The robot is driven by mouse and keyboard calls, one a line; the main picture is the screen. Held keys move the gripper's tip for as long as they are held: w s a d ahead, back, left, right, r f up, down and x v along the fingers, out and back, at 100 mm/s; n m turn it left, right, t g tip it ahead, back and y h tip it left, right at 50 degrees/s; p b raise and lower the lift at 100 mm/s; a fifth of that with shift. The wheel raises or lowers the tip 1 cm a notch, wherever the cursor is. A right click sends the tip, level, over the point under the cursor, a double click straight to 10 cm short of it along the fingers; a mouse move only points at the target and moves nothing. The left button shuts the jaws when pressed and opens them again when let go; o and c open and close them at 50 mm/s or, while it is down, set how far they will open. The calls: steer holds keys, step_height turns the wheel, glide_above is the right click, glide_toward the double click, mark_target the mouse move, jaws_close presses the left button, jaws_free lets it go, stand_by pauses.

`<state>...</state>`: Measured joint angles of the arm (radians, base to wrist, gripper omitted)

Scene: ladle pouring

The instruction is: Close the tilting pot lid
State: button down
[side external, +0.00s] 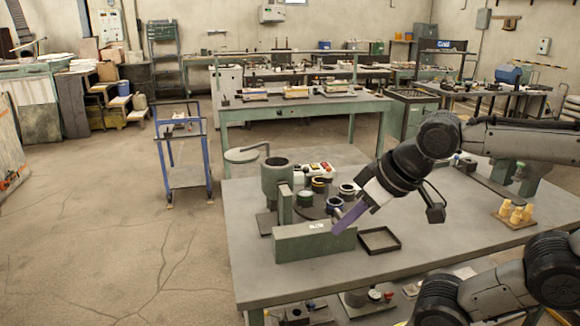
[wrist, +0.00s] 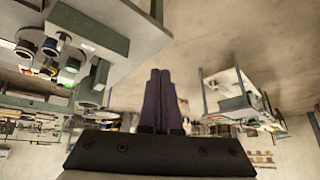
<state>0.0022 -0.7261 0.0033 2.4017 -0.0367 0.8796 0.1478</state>
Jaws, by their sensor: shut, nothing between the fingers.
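The green pot (side external: 277,180) stands upright near the left edge of the table in the side external view. Its round lid (side external: 241,155), with a thin curved handle, shows to the left of the pot's rim and does not cover the mouth. Whether it touches the pot is unclear. My gripper (side external: 338,229) has purple fingers shut with nothing between them. It points down and left, in front and to the right of the pot, apart from it. In the wrist view the shut fingertips (wrist: 160,72) show in the middle; the pot is hard to make out there.
A long green block (side external: 310,244) stands between my fingers and the table's front left. Several small pots, including one with a blue rim (side external: 335,204), stand behind it. A black square tray (side external: 379,240) lies right of the block. Yellow pieces (side external: 515,213) sit farther right.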

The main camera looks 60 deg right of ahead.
steer(key=w+d+r+m+h, duration=0.2)
steer(key=w+d+r+m, duration=0.1)
steer(key=w+d, duration=0.5)
steer(key=w+d+r+m+h, duration=0.1)
steer(key=w+d+r+m, duration=0.4)
steer(key=w, duration=0.6)
steer(key=m+g+h, duration=0.1)
steer(key=m+g, duration=0.1)
steer(key=g, duration=0.2)
glide_toward(307, 170)
steer(key=s+a, duration=0.4)
steer(key=a, duration=0.1)
steer(key=x, duration=0.8)
steer(key=shift+w+a+f, duration=0.1)
steer(key=shift+w+f, duration=0.25)
steer(key=w+d, duration=0.1)
steer(key=d, duration=0.1)
steer(key=shift+w+d, duration=0.3)
steer(key=shift+w, duration=0.1)
steer(key=shift+w+d+r, duration=0.1)
steer(key=shift+w+d, duration=0.2)
steer(key=shift+d, duration=0.2)
steer(key=shift+d, duration=0.15)
